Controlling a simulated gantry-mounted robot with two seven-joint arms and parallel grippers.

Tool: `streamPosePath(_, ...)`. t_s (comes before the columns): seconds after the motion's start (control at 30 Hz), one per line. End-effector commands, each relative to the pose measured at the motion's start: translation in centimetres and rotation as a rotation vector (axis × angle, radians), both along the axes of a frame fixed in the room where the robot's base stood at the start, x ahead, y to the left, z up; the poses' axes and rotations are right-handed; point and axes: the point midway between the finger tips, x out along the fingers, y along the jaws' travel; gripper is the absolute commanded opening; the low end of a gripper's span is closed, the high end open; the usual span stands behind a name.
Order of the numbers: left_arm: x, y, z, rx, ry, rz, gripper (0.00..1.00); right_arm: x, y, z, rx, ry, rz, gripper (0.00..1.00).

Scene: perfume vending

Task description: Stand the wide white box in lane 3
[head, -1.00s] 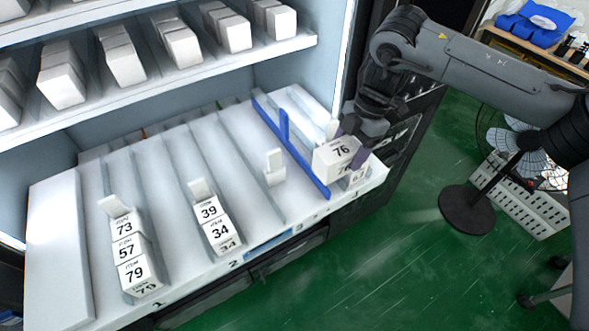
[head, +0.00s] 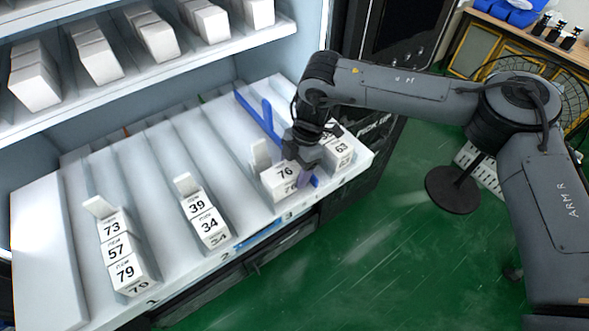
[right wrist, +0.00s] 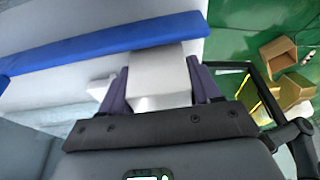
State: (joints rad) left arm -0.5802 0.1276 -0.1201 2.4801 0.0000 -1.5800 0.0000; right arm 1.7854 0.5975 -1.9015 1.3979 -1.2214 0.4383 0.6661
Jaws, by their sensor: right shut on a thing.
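The wide white box (head: 282,180), marked 76, is at the front end of lane 3 (head: 288,216), just left of the blue divider (head: 262,120). It looks upright; whether its base touches the lane floor I cannot tell. My right gripper (head: 303,172) is shut on this box from its right and rear side. In the right wrist view the white box (right wrist: 157,75) sits between the two purple fingers, with the blue divider (right wrist: 100,42) alongside. A white pusher (head: 260,152) stands behind the box in lane 3. My left gripper is not in view.
Lane 1 holds a row of boxes (head: 122,250), and lane 2 holds another row (head: 204,216). Boxes marked 63 (head: 340,152) stand right of the blue divider, close to my gripper. An upper shelf (head: 180,72) with white boxes overhangs the rear.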

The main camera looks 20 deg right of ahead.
Motion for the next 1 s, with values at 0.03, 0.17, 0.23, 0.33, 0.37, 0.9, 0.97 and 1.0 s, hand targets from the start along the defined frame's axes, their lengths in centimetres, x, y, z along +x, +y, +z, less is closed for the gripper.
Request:
streamPosePath(0.03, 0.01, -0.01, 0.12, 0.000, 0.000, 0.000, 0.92, -0.01, 0.00, -0.31, 0.000, 0.000, 0.000, 0.00)
streamPosePath(0.17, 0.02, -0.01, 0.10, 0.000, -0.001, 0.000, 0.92, 0.01, 0.03, -0.55, 0.001, -0.001, 0.001, 0.00)
streamPosePath(0.23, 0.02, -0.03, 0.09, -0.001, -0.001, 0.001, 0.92, 0.01, 0.03, -0.55, 0.001, -0.001, 0.001, 0.00)
streamPosePath(0.33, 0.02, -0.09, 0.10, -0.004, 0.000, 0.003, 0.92, 0.01, 0.03, -0.55, 0.001, -0.001, 0.001, 0.00)
streamPosePath(0.37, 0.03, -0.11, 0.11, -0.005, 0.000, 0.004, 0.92, 0.00, 0.02, -0.58, 0.001, -0.001, 0.001, 0.00)
streamPosePath(0.9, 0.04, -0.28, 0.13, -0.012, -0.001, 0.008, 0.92, 0.01, 0.00, -0.68, 0.000, -0.001, 0.001, 0.88)
streamPosePath(0.97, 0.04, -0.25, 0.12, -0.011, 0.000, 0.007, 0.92, 0.02, 0.00, -0.52, 0.000, -0.001, 0.001, 0.88)
streamPosePath(1.0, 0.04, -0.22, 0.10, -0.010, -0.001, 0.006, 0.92, 0.04, -0.04, -0.34, 0.001, -0.001, 0.001, 0.88)
